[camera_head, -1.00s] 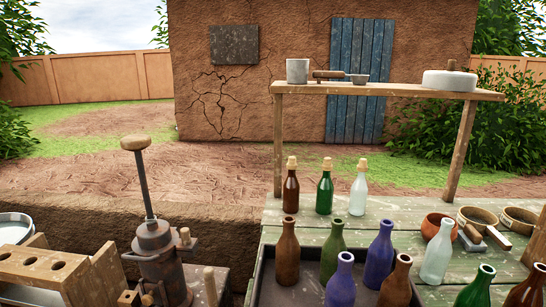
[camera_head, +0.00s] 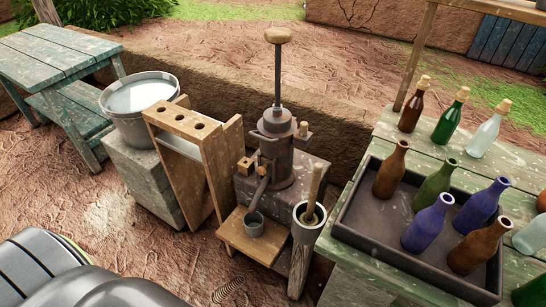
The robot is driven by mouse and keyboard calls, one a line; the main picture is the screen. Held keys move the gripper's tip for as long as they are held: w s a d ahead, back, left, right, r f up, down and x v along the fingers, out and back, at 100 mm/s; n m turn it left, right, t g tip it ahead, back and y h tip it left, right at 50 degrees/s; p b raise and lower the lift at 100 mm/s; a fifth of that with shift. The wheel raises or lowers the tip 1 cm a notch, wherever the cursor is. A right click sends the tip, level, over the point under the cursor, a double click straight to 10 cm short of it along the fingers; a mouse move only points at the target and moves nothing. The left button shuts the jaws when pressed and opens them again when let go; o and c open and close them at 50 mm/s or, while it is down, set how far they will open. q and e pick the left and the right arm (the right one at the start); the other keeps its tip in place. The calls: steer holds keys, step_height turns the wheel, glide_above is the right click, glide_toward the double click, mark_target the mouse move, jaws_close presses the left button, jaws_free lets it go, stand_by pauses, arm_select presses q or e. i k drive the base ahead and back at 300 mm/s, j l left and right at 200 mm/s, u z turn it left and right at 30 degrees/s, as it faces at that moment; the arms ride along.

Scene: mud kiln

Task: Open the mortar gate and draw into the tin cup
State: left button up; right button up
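A dark metal mortar press (camera_head: 279,150) with a tall lever and a round wooden knob stands on a stone block. A pipe spout (camera_head: 258,192) slopes down from its front. A small wooden handle (camera_head: 245,165) sits on its left side beside the spout, perhaps the gate; I cannot tell whether it is open or shut. A small grey tin cup (camera_head: 254,223) stands upright on a wooden shelf (camera_head: 234,238) below the spout's end. I cannot see any mortar in the cup. Neither of my grippers shows.
A grey pot (camera_head: 310,230) holding a wooden-handled tool stands right of the shelf. A wooden rack (camera_head: 171,122) and a bucket (camera_head: 140,100) of pale liquid are to the left. A dark tray (camera_head: 368,238) of bottles lies on the green table (camera_head: 377,131) at right.

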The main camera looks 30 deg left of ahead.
mark_target(265, 168)
steer(key=j+u, duration=0.15)
steer(key=u, duration=0.25)
steer(key=j+u, duration=0.15)
steer(key=u, duration=0.3)
steer(key=j, duration=0.45)
